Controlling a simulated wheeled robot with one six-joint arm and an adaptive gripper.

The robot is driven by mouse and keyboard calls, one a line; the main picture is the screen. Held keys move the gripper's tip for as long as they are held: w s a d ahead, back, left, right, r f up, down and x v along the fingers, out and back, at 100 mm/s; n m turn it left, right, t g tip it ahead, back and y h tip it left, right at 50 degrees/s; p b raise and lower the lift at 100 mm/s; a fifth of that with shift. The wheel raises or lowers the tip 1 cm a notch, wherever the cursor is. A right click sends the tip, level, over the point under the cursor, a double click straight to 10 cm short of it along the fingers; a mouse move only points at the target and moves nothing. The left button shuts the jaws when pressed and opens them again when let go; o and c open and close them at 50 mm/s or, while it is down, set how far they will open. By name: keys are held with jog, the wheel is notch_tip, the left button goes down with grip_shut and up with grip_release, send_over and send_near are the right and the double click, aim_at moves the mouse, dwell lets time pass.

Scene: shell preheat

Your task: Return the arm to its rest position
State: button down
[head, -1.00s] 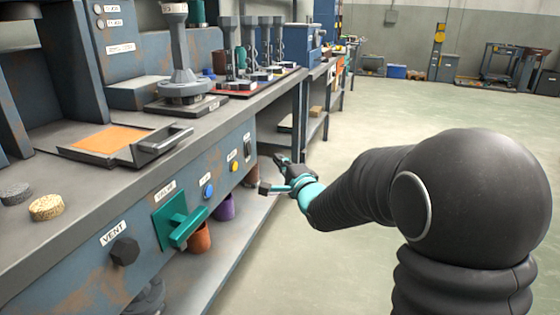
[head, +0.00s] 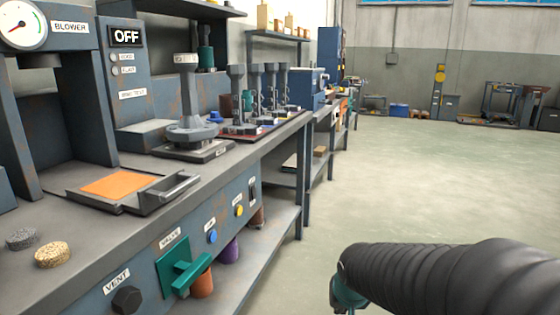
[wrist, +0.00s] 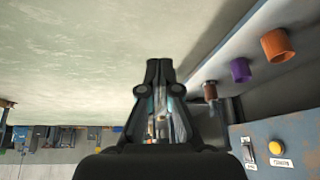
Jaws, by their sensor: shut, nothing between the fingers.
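My gripper (wrist: 159,75) shows in the wrist view with its fingers together and nothing between them. In the head view my arm reaches in from the lower right, and only a teal part near its end shows at the bottom edge; the fingers are out of that frame. The arm hangs over open floor, to the right of the workbench (head: 232,146) and apart from it. In the wrist view the bench's front panel (wrist: 290,140) is at the lower right, clear of the fingers.
The panel carries a green valve handle (head: 186,272), a black vent knob (head: 126,300) and buttons. Orange (head: 203,284) and purple (head: 229,250) cups stand on the lower shelf. An orange-floored tray (head: 160,196) lies on the bench. The floor (head: 400,180) at right is clear.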

jog(key=s+d+r+p, duration=0.1)
jog(key=s+r, duration=0.4)
jog(key=s, duration=0.3)
jog(key=s+d+r+n+p, duration=0.1)
jog(key=s+r, duration=0.5)
jog(key=s, duration=0.3)
jog(key=shift+d+p, duration=0.15)
jog(key=shift+p, duration=0.2)
jog(key=shift+r, duration=0.1)
